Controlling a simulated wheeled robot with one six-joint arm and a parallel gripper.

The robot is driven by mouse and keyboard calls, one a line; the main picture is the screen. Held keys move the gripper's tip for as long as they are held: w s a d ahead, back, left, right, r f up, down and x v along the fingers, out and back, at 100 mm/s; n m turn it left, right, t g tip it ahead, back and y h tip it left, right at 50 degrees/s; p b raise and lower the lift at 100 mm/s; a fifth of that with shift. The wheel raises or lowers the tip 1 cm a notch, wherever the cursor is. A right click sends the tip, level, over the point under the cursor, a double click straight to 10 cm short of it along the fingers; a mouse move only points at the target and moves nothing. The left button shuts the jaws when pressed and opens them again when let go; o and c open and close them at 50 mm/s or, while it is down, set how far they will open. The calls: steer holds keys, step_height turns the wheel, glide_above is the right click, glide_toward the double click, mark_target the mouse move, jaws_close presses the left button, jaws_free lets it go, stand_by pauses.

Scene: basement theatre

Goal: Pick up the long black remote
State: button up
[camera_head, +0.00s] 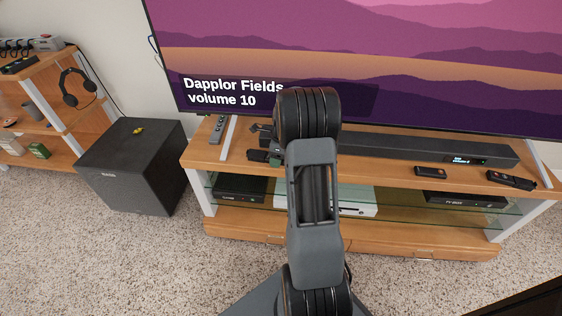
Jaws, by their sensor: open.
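A long, narrow dark remote (217,130) with rows of buttons lies at the left end of the wooden TV stand's top (203,154). A shorter black remote-like device (430,172) lies on the same top, right of centre, in front of the soundbar. My arm rises through the middle of the view. My gripper (260,143) is mostly hidden behind the arm. Two dark finger-like parts show left of the arm with a gap between them, and they look open and empty. They are to the right of the long remote, apart from it.
A large TV (400,60) stands behind the stand. A black soundbar (420,148) spans its top. A black device (511,180) lies at the right end. A black subwoofer (130,165) stands left, beside a shelf with headphones (78,88). Carpet in front is clear.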

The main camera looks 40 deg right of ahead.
steer(key=shift+c, duration=0.2)
steer(key=c, duration=0.7)
steer(key=shift+r, duration=0.15)
